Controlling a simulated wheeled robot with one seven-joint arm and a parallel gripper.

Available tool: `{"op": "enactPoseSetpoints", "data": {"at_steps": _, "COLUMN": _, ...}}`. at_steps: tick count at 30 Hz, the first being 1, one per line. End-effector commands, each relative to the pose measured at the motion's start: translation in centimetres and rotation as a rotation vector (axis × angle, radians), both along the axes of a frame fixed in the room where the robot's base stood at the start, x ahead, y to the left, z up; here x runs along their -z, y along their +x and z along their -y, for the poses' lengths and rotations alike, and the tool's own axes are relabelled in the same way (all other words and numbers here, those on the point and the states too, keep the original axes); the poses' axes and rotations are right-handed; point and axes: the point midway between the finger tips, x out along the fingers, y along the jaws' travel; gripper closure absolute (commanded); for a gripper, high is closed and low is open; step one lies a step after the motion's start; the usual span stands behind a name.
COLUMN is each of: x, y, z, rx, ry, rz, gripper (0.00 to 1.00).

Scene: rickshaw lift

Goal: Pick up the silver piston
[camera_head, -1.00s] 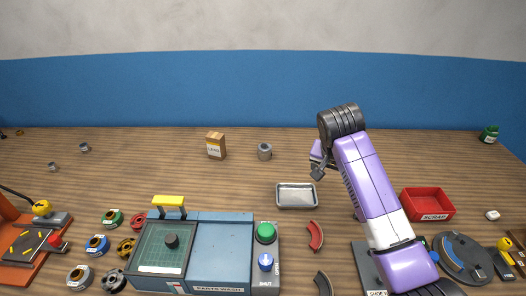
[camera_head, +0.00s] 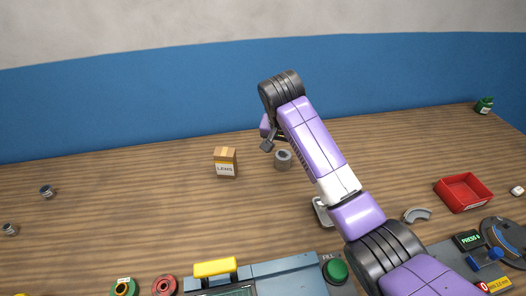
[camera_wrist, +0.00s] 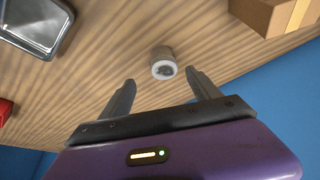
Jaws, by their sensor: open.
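A short silver-grey cylinder (camera_head: 283,159), which looks like the silver piston, stands upright on the wooden bench right of the LENS box. In the wrist view the same silver cylinder (camera_wrist: 164,64) shows a pale ring around a darker centre. It lies just beyond the gap between my fingertips, apart from them. My gripper (camera_wrist: 160,78) is open and empty. In the head view my gripper (camera_head: 267,146) hangs beside the cylinder, slightly to its left, partly hidden by my wrist.
The LENS box (camera_head: 225,163) stands left of the cylinder. A metal tray (camera_head: 322,212) is partly behind my arm. A red bin (camera_head: 463,192) sits at right. Two small grey cylinders, one nearer the box (camera_head: 47,191), stand far left. The bench between is clear.

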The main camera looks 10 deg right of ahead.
Motion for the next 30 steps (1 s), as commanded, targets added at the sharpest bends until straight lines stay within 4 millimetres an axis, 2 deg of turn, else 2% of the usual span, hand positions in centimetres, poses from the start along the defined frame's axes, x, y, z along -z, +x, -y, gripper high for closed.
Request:
{"op": "enactPoseSetpoints", "data": {"at_steps": 11, "x": 2.9, "y": 1.1, "z": 0.7, "rx": 0.001, "ry": -0.001, "rz": -0.003, "gripper": 0.28}}
{"op": "enactPoseSetpoints", "data": {"at_steps": 21, "x": 6.7, "y": 2.6, "z": 1.6, "rx": 0.001, "ry": -0.001, "rz": -0.002, "gripper": 0.28}}
{"op": "enactPoseSetpoints", "data": {"at_steps": 30, "x": 7.1, "y": 2.8, "z": 1.6, "rx": 0.0, "ry": 0.0, "rz": 0.001, "gripper": 0.3}}
